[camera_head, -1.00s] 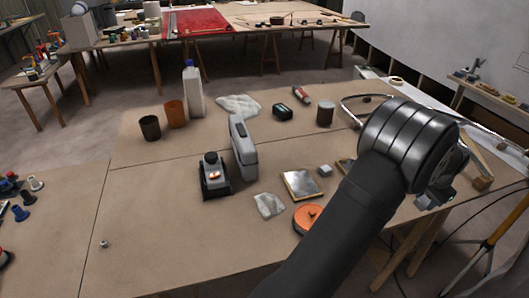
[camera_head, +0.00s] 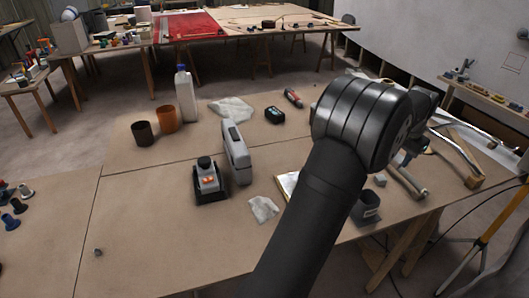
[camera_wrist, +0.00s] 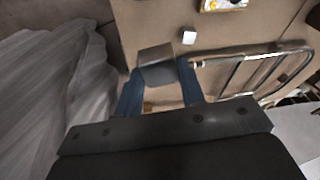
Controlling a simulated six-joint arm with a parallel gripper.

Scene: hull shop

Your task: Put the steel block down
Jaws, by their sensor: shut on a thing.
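The steel block (camera_wrist: 155,58) is a plain grey piece held at the tips of my gripper (camera_wrist: 158,74) in the wrist view. The two blue fingers are shut on it, one on each side. Its underside is hidden, and I cannot tell how high it is above the table (camera_head: 150,230). In the head view my own arm covers most of the gripper, and I cannot make out the block there.
A small pale cube (camera_wrist: 188,36) lies just beyond the block, and a bent metal tube frame (camera_wrist: 262,66) lies to its right. A dark grey container (camera_head: 366,206) stands near the table's edge. The front left of the table is largely clear.

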